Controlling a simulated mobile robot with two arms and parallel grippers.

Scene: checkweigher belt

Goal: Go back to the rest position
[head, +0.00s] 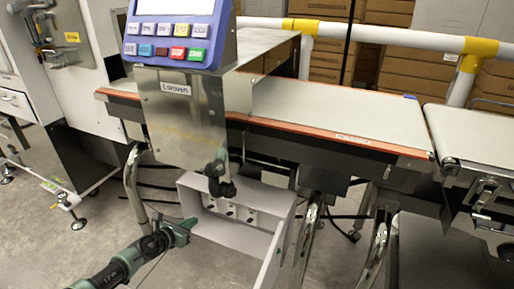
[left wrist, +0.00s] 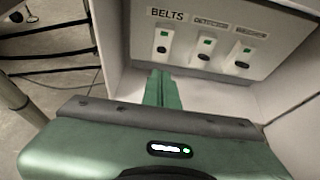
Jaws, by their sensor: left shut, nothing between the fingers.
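My left gripper (head: 187,226) reaches in from the lower left of the head view, at the left side of an open grey control box. Its green fingers are shut and empty. In the left wrist view the closed fingers (left wrist: 163,88) point toward the box's switch panel (left wrist: 215,22). That panel has three switches with green marks; the left one is labelled BELTS (left wrist: 161,42). The fingers appear apart from the switches. My right gripper is not identifiable in either view.
The control box (head: 277,243) hangs below the conveyor belt (head: 330,108). Above it are a steel housing (head: 183,128) and a blue keypad (head: 172,38). A small green and black part (head: 220,178) stands at the box's top edge. Chrome legs (head: 133,190) stand near my arm. Open floor lies left.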

